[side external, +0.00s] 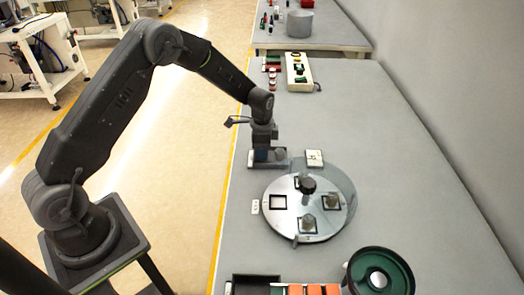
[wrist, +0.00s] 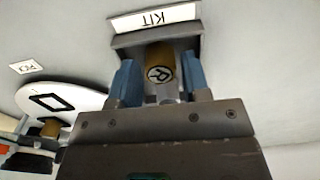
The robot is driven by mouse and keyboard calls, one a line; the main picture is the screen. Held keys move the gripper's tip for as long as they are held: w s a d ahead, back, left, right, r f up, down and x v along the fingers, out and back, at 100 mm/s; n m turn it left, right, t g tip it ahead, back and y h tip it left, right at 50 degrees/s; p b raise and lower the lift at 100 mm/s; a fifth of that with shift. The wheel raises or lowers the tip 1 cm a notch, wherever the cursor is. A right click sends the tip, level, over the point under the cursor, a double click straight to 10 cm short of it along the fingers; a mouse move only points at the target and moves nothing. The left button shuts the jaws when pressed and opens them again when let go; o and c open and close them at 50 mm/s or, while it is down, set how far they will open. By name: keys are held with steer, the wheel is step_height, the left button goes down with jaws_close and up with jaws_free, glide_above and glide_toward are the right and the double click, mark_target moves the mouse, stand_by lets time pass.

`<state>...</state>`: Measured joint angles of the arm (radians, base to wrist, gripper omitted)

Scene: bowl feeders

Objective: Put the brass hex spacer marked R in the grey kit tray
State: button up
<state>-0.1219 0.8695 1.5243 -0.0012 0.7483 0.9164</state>
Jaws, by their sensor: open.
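The brass hex spacer (wrist: 160,64), with a circled R on its end face, shows in the wrist view between the blue fingers of my gripper (wrist: 160,82). The fingers are open, one on each side of it, with narrow gaps. The grey kit tray (wrist: 191,42), with a white KIT label, is around the spacer's far side; the spacer appears to be inside it. Its base is hidden by my gripper. In the side view my gripper (side external: 267,155) is low at the tray (side external: 254,165), and the spacer cannot be made out clearly.
A round turntable (side external: 290,228) stands close in front, with an empty black square (side external: 278,202), a dark centre knob (side external: 307,184) and other spacers (side external: 331,202). A white card (side external: 314,158) lies right of the tray. A green-rimmed bowl (side external: 378,275) and coloured blocks are nearer the camera.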

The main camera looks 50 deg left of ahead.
steer(key=s+d+r+n+t, duration=0.1)
steer(key=s+r, duration=0.1)
steer(key=r, duration=0.7)
steer(key=s+d+r+n, duration=0.1)
steer(key=s+r, duration=0.1)
steer(key=r, duration=0.8)
steer(key=s+d+r+n+t, duration=0.2)
steer(key=s+r, duration=0.5)
steer(key=s, duration=0.2)
steer(key=s+d+n+t, duration=0.1)
steer(key=s+n, duration=0.1)
steer(key=s, duration=0.6)
steer(key=s+d+r+n+t, duration=0.1)
steer(key=s+n, duration=0.2)
steer(key=s, duration=0.6)
steer(key=shift+r+t, duration=0.25)
steer(key=shift+t, duration=0.05)
